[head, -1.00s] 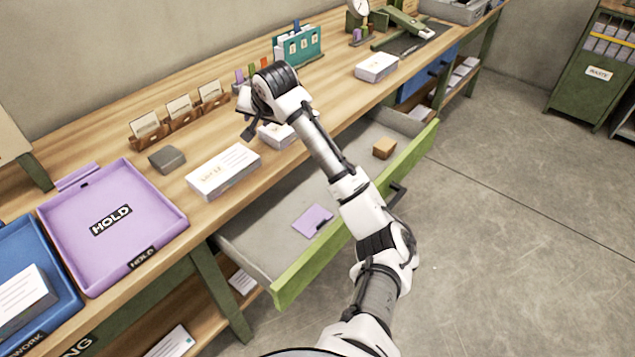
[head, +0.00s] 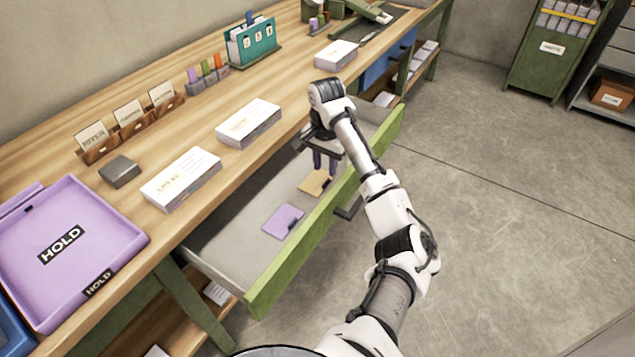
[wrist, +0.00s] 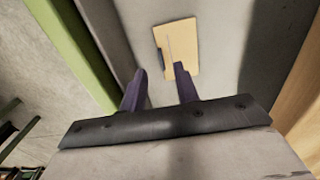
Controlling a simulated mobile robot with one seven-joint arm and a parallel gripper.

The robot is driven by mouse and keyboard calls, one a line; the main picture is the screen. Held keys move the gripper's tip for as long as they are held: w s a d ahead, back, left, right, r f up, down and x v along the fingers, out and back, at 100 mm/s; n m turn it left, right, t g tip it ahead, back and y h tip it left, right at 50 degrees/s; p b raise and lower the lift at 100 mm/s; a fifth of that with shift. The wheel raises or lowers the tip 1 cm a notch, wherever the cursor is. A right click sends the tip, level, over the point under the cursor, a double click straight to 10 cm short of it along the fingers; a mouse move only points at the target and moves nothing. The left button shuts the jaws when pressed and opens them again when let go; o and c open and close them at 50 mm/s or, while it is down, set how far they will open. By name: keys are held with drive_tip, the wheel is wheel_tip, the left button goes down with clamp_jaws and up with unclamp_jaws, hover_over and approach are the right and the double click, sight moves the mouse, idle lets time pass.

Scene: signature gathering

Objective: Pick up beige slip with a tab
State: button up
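The beige slip (head: 315,182) lies flat in the open green-fronted drawer (head: 325,225), with a dark tab at its right edge. In the wrist view the beige slip (wrist: 179,50) lies ahead of the fingers, its dark tab on its left edge. My gripper (head: 324,163) is over the drawer, above and slightly beyond the slip. In the wrist view my gripper (wrist: 160,88) has its two purple fingers apart with nothing between them. A purple slip (head: 283,220) with a dark tab lies in the drawer nearer the front left.
The drawer's green front wall rises close beside the slip. The wooden tabletop (head: 225,185) overhangs the drawer's back, with white card stacks (head: 248,123) near its edge. A purple HOLD tray (head: 110,215) stands at the left.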

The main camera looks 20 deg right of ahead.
sight(325, 183)
drive_tip(key=shift+f+p, duration=0.45)
drive_tip(key=shift+f, duration=2.45)
clamp_jaws()
